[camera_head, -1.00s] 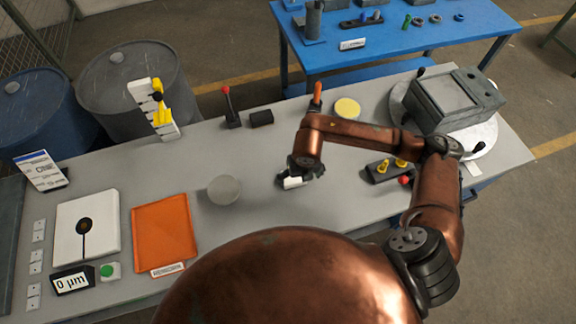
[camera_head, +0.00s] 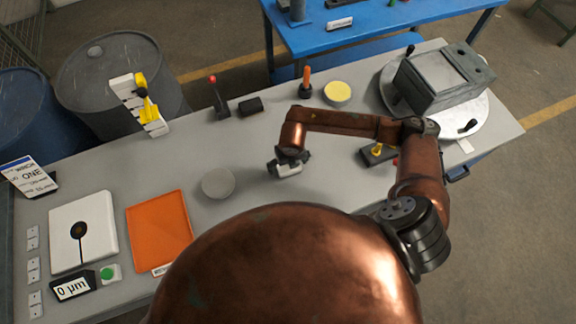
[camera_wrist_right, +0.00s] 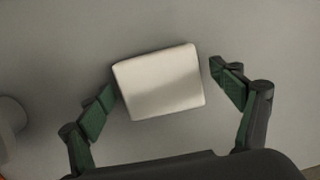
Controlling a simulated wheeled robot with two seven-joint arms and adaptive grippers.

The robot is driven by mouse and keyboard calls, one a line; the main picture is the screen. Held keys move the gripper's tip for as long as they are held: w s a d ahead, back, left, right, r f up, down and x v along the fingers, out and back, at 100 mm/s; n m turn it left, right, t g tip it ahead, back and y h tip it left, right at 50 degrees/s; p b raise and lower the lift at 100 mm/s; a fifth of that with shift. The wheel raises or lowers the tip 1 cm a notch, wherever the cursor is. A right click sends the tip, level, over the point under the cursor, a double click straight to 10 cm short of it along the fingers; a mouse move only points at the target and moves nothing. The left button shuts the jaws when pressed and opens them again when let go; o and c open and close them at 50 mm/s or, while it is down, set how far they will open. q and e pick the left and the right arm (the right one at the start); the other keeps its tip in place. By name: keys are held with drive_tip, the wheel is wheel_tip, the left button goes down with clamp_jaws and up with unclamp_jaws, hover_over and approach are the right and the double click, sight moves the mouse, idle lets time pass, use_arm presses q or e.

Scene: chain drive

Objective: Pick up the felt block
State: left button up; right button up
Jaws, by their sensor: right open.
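The felt block, a pale cream block with rounded edges, lies on the grey bench. In the right wrist view the felt block (camera_wrist_right: 160,82) sits between the two fingers of my right gripper (camera_wrist_right: 160,92), slightly turned, with a gap on the right side and its left edge close to the left finger. In the head view the right gripper (camera_head: 288,165) hangs over the felt block, of which only a small pale part shows beneath it. The right gripper is open. My left gripper is not in view.
A round grey disc (camera_head: 218,183) lies left of the right gripper, with an orange mat (camera_head: 160,230) further left. A black block (camera_head: 250,105) and red-knobbed lever (camera_head: 218,95) stand behind. Bare bench surrounds the gripper.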

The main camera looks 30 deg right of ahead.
drive_tip(key=c, duration=1.3)
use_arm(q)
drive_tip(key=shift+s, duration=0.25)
use_arm(e)
drive_tip(key=shift+c, duration=0.2)
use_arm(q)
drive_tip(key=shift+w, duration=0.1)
use_arm(e)
drive_tip(key=shift+r, duration=0.15)
drive_tip(key=shift+r, duration=0.65)
drive_tip(key=a+r, duration=0.1)
drive_tip(key=r, duration=0.1)
drive_tip(key=s+a+r, duration=0.1)
drive_tip(key=r, duration=0.1)
drive_tip(key=s+a+r, duration=0.1)
drive_tip(key=r, duration=0.1)
drive_tip(key=shift+s+a+r+b, duration=0.1)
drive_tip(key=shift+a+r+b, duration=0.1)
drive_tip(key=shift+a+b, duration=0.15)
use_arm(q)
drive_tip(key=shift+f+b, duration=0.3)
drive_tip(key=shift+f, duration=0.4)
use_arm(e)
drive_tip(key=s+a+r, duration=0.5)
drive_tip(key=s+a, duration=0.1)
drive_tip(key=a, duration=0.1)
drive_tip(key=shift+a, duration=0.4)
